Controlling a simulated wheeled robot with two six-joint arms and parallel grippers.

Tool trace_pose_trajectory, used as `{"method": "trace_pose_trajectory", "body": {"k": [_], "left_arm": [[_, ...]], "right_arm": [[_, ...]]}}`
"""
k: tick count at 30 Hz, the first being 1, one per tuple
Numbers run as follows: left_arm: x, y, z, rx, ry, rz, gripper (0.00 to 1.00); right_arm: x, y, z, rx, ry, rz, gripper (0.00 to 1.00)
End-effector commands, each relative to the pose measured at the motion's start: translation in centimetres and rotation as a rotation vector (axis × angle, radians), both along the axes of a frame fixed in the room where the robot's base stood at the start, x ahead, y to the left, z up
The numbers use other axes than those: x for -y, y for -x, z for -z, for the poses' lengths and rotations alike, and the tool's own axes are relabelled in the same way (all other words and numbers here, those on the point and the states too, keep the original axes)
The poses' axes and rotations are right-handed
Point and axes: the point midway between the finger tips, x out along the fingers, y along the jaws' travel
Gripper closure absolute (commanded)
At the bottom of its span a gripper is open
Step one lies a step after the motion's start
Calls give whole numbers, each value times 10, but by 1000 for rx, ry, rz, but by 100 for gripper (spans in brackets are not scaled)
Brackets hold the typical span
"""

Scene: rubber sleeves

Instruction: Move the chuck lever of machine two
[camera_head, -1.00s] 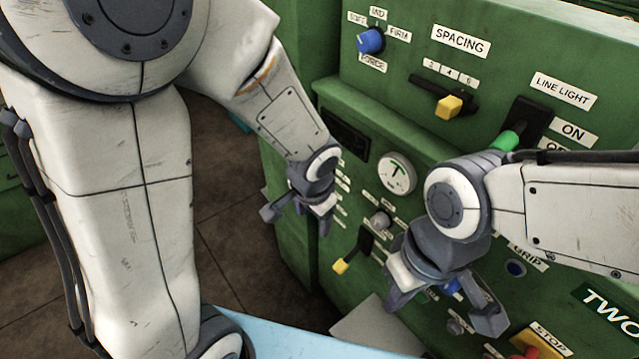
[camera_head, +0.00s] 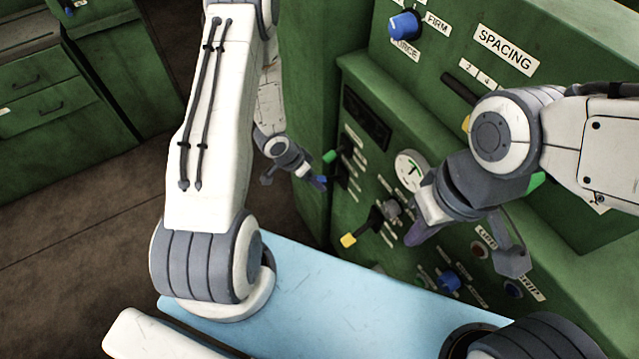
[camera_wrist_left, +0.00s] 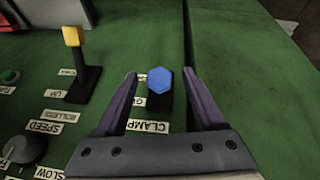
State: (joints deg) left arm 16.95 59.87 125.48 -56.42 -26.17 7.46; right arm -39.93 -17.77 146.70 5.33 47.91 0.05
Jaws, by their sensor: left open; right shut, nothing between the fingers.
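The green panel (camera_head: 365,185) carries several levers; I can read no "chuck" label. In the left wrist view a blue-tipped lever (camera_wrist_left: 160,80) stands between the fingers of my left gripper (camera_wrist_left: 160,90), above a label reading CLAMP. The fingers are open, with gaps on both sides. In the head view my left gripper (camera_head: 294,176) is small and close to the panel's left edge, by a blue tip (camera_head: 322,180) and a green-tipped lever (camera_head: 330,157). My right gripper (camera_head: 465,248) is shut and empty in front of the panel, covering part of it.
A yellow-tipped lever (camera_wrist_left: 72,37) stands left of the blue-tipped one; a dark speed knob (camera_wrist_left: 22,150) is lower left. Green drawers (camera_head: 60,100) stand at left.

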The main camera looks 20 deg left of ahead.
Motion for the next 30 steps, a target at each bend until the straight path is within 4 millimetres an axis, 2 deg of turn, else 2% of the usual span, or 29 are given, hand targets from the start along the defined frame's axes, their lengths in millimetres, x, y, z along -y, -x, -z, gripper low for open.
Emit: {"method": "trace_pose_trajectory", "body": {"k": [3,9,19,20,21,25,30], "left_arm": [[8,-5,20,-2,1,4,29],[14,-11,38,1,0,4,29],[16,-13,42,1,-1,3,29],[16,-13,42,1,-1,3,33],[15,-13,42,1,-1,3,48],[15,-13,42,1,-1,1,98],[15,-13,42,1,-1,1,100]], "right_arm": [[0,0,-2,0,0,0,100],[0,0,-4,0,0,0,100],[0,0,-4,0,0,0,100],[0,0,-4,0,0,0,100],[0,0,-4,0,0,0,100],[0,0,-4,0,0,0,100],[0,0,-4,0,0,0,100]]}}
